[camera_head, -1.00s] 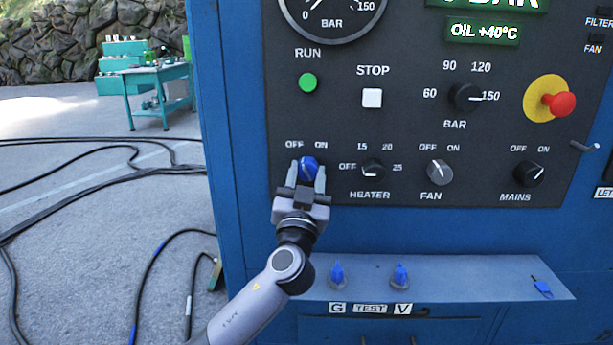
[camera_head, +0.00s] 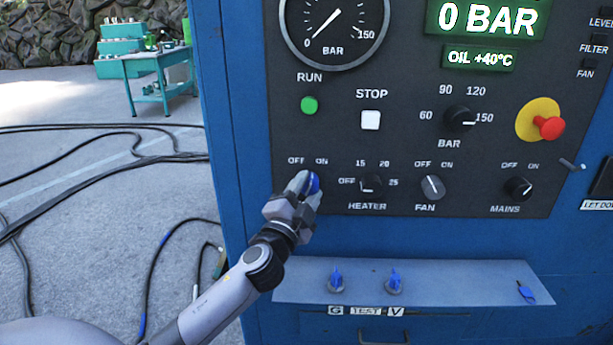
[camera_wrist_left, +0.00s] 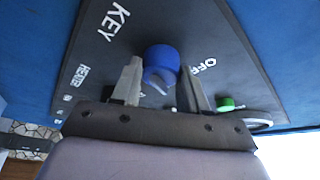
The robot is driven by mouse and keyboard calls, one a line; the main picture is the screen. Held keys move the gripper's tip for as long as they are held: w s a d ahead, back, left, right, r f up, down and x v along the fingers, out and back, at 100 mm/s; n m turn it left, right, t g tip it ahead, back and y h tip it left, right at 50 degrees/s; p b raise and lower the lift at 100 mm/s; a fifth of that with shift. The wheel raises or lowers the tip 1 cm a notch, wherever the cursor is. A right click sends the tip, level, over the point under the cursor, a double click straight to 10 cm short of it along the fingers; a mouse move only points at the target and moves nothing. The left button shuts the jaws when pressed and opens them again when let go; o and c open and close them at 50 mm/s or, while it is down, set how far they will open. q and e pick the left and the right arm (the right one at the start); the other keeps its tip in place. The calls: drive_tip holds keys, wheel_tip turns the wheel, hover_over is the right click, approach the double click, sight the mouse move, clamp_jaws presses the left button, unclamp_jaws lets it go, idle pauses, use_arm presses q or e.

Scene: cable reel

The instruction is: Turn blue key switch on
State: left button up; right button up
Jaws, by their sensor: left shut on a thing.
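The blue key switch (camera_head: 314,183) sits on the dark control panel under the OFF and ON labels, at the panel's lower left. My left gripper (camera_head: 307,184) is shut on it, its fingers on either side of the blue head. In the left wrist view the round blue switch (camera_wrist_left: 161,60) shows between the two grey fingers (camera_wrist_left: 160,82), and the panel appears rotated. The gripper hides much of the switch in the head view, so its exact pointer angle is hard to tell. My right gripper is not in view.
Right of the switch are the heater knob (camera_head: 371,184), fan knob (camera_head: 432,187) and mains knob (camera_head: 518,189). A red emergency button (camera_head: 548,127) juts out at the right. Cables lie on the floor.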

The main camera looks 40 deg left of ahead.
use_arm(q)
drive_tip(key=shift+r+m+g+p, duration=0.15)
drive_tip(key=shift+m+g+p, duration=0.15)
drive_tip(key=shift+m+p, duration=0.65)
drive_tip(key=shift+m+h+p, duration=0.25)
drive_tip(key=shift+h+p, duration=0.05)
drive_tip(key=shift+h, duration=0.1)
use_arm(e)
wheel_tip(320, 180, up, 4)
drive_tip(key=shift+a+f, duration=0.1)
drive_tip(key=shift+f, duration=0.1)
use_arm(q)
drive_tip(key=o, duration=1.1)
drive_tip(key=shift+c, duration=0.2)
drive_tip(key=b+v, duration=0.1)
drive_tip(key=v, duration=0.6)
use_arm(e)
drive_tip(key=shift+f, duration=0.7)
use_arm(q)
drive_tip(key=shift+s, duration=0.1)
